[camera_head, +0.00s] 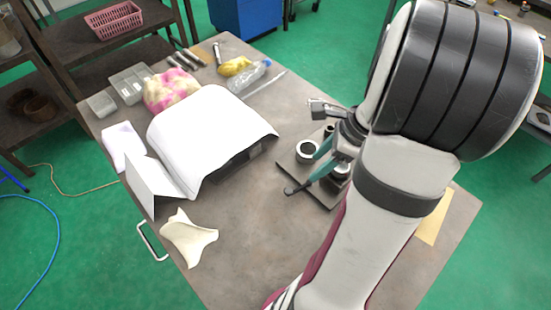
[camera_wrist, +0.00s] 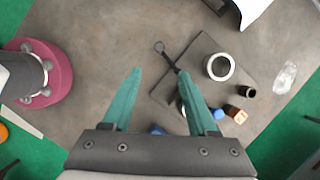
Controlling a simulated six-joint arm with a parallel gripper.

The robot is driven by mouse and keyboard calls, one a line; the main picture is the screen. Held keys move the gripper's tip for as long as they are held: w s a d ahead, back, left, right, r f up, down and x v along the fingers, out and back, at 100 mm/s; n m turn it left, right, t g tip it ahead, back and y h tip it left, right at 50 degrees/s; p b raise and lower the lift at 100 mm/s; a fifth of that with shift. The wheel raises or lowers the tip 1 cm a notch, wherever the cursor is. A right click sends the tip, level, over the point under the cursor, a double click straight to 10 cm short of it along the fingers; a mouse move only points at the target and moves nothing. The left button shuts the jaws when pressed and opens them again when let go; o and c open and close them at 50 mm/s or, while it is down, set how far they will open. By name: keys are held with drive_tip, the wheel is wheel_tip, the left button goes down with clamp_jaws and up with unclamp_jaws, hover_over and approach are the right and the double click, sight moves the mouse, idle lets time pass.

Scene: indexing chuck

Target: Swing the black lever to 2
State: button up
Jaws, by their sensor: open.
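The black lever (camera_wrist: 168,58) shows in the wrist view as a thin arm with a round eye at its free end, reaching past the edge of a dark square plate (camera_wrist: 205,48). In the head view the lever's end (camera_head: 291,191) sticks out at the plate's front left. My gripper (camera_wrist: 160,72) is open, with two teal fingers spread apart. In the wrist view the lever lies just ahead of the fingertips, close to the right one; contact cannot be told. My gripper also shows over the plate in the head view (camera_head: 316,166). The lever's pivot is partly hidden. No numbers are readable.
A white ring-shaped part (camera_wrist: 219,67) stands on the plate. A small black cylinder (camera_wrist: 247,91) and an orange-brown block (camera_wrist: 236,114) are near it. A white curved cover (camera_head: 212,130) stands left on the table. Bare tabletop (camera_head: 245,225) lies in front of the plate.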

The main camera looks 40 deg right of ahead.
sight(289, 190)
drive_tip(key=x, duration=1.3)
drive_tip(key=shift+a+f, duration=0.1)
drive_tip(key=shift+f, duration=0.2)
clamp_jaws()
drive_tip(key=shift+r, duration=0.1)
idle(0.4)
